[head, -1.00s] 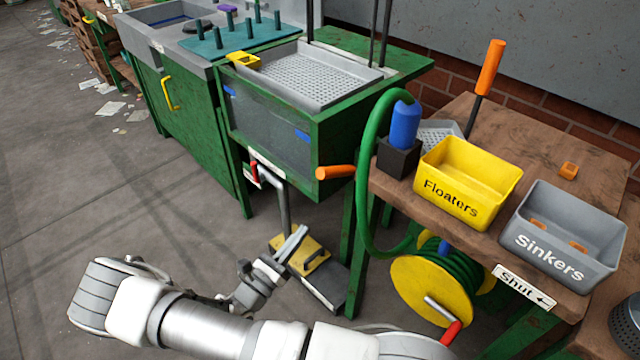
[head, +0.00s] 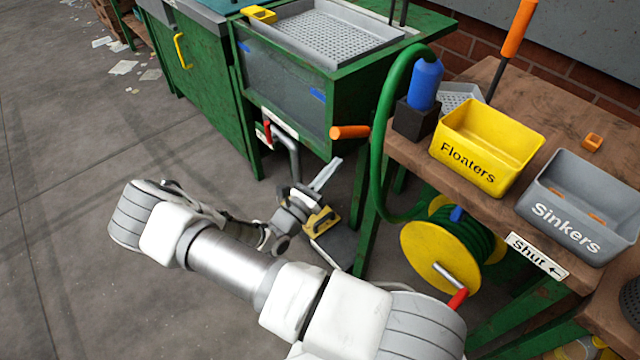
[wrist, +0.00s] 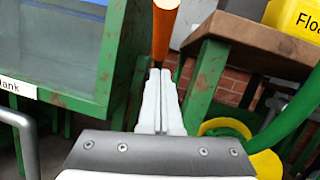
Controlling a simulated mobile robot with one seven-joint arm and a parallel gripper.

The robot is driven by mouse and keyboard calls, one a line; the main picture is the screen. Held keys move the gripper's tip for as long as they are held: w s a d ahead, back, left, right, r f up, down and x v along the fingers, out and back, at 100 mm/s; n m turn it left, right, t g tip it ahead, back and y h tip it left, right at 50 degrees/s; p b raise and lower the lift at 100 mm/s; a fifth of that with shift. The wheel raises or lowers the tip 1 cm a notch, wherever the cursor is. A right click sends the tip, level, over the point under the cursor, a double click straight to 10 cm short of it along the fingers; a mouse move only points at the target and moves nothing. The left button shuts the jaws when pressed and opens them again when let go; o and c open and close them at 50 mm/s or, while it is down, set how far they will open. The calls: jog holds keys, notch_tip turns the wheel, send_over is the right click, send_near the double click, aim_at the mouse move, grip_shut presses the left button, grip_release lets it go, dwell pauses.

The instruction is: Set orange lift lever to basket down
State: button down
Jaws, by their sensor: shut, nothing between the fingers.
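An orange lever handle (head: 350,132) sticks out sideways by the right front corner of the green-framed tank (head: 300,84). In the wrist view an orange handle (wrist: 164,28) stands just beyond the fingertips. My gripper (head: 334,166) is shut and empty, below the handle in the head view. Its tips (wrist: 160,74) point at the handle's lower end in the wrist view; I cannot tell if they touch. A second orange handle (head: 518,28) tops a dark rod at the back of the wooden bench. The perforated basket (head: 330,36) sits at the top of the tank.
The bench (head: 480,75) carries a yellow Floaters bin (head: 488,145) and a grey Sinkers bin (head: 580,215). A green hose (head: 378,150) runs down to a yellow reel (head: 440,262). A red-handled pipe (head: 290,145) is left of my gripper. Open floor (head: 70,220) lies left.

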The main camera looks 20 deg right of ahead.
jog(key=r, duration=0.1)
jog(key=w+d+r, duration=0.1)
jog(key=d+r, duration=0.1)
jog(key=shift+w+d+r, duration=0.1)
jog(key=shift+w+r, duration=0.25)
jog(key=shift+r, duration=0.05)
jog(key=shift+r, duration=0.15)
